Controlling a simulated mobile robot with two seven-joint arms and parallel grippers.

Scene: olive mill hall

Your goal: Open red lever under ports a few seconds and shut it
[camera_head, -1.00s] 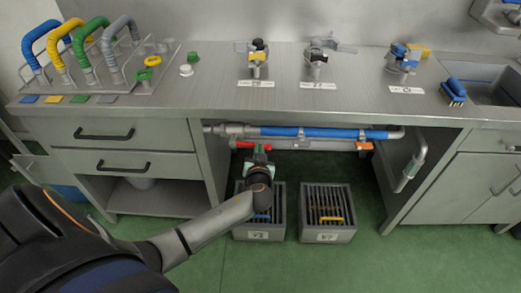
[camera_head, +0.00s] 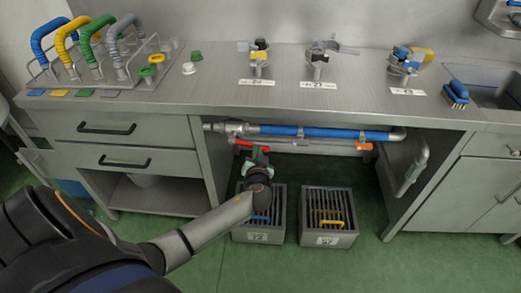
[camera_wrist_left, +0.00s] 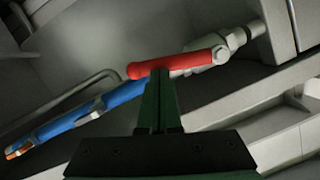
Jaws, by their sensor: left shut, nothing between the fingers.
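The red lever (camera_head: 258,143) sits under the bench on the left part of the pipe run, near a metal valve. In the left wrist view, the red lever (camera_wrist_left: 180,64) lies nearly along the pipe, and its far end meets the valve fitting. My left gripper (camera_head: 257,153) is under the bench just at the lever. In the wrist view my left gripper (camera_wrist_left: 159,78) is shut, with its fingertips at the lever's near side and nothing held between them. Whether they touch it I cannot tell. Three labelled ports (camera_head: 258,63) stand on the bench top. My right gripper is out of view.
A blue pipe (camera_head: 320,132) runs under the bench to an orange piece (camera_head: 364,146) and a downward elbow. Two slotted grey crates (camera_head: 328,237) stand on the green floor below. A drawer cabinet (camera_head: 110,143) bounds the left side. Blue, yellow, green and grey hoses stand on a rack above.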

